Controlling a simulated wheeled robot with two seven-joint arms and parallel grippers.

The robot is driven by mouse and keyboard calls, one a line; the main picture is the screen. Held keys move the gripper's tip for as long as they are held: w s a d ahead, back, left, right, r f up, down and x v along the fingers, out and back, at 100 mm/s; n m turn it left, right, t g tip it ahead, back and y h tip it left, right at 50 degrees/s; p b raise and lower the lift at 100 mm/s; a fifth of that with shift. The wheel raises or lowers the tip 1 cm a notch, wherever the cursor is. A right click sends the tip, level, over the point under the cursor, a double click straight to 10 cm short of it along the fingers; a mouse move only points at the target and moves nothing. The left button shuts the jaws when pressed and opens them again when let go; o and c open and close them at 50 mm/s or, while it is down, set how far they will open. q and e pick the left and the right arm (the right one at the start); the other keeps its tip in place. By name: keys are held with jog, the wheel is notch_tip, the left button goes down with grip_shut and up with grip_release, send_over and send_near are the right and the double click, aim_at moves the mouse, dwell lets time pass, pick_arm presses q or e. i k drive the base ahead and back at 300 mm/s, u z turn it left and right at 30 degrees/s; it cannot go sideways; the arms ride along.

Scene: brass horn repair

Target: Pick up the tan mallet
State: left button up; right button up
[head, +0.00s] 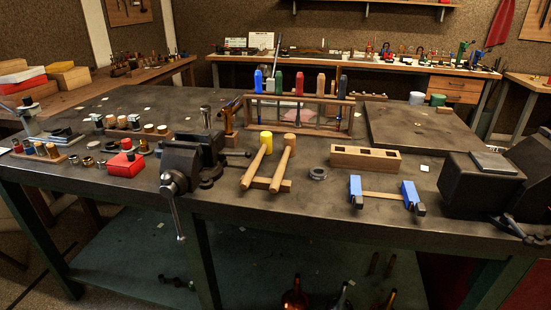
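The tan mallet (284,160) lies on the dark workbench just right of centre, with its rounded tan head at the back and its light wooden handle pointing to the front. Beside it on the left lies a similar mallet with a yellow head (257,160). Both handles rest across a low wooden block (267,184) near their front ends. Neither of my grippers can be made out in the head view, and nothing is touching the tan mallet.
A black vise (190,162) stands left of the mallets. Behind them is a wooden rack (300,118) of colored-handled tools. To the right are a metal ring (318,173), a slotted wooden block (365,158) and a blue-ended piece (383,195). Dark boxy shapes fill the right edge.

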aim_at(289, 139)
jog(key=u, duration=1.6)
jog(key=i, duration=1)
jog(key=z, duration=1.5)
